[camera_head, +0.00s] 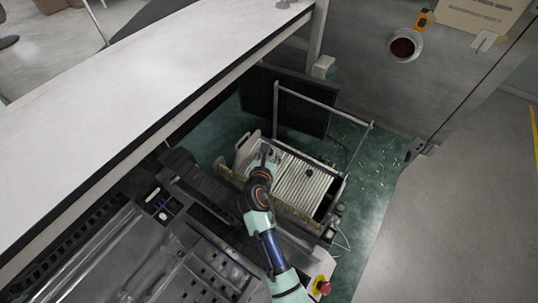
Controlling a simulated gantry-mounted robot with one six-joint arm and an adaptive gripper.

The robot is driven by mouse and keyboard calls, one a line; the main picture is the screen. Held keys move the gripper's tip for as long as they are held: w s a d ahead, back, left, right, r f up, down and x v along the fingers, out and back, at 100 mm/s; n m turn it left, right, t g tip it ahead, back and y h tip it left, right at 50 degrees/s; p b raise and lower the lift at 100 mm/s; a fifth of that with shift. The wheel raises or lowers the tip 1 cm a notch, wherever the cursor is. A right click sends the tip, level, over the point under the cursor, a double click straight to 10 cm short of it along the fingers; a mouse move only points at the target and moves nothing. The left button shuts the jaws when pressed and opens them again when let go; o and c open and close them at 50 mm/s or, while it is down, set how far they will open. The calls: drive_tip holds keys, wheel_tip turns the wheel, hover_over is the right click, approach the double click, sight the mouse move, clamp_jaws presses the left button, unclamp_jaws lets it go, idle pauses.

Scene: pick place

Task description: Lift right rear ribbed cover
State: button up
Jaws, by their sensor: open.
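A pale ribbed cover (306,187) lies inside a metal frame right of the picture's middle. Its ribs run side by side across it. My gripper (265,152) is over the cover's far left part, small in the view and open. My arm hides part of the cover's left side. I cannot tell whether the fingertips touch the cover.
A raised metal rail frame (325,106) stands behind the cover, with a dark panel (287,103) beyond it. A long white tabletop (140,75) fills the upper left. Grey machinery (150,255) lies lower left. A red button (323,287) is near the bottom.

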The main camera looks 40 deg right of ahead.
drive_tip(key=shift+w+d+f, duration=0.15)
drive_tip(key=shift+w+d, duration=0.05)
clamp_jaws()
idle(0.4)
drive_tip(key=a+r+t+h+b, duration=0.1)
drive_tip(key=a+r+n+h+b, duration=0.1)
drive_tip(key=a+h+b, duration=0.1)
drive_tip(key=shift+s+r+t+b, duration=0.15)
drive_tip(key=shift+s+t+b, duration=0.15)
drive_tip(key=shift+s+t, duration=0.1)
drive_tip(key=shift+s+a+r+n+t+h+b, duration=0.15)
drive_tip(key=shift+a+r+n+t+h+b, duration=0.25)
drive_tip(key=shift+a+r+t+h+b, duration=0.65)
drive_tip(key=shift+d+f+g, duration=0.2)
drive_tip(key=shift+d+g, duration=0.05)
drive_tip(key=shift+g, duration=0.2)
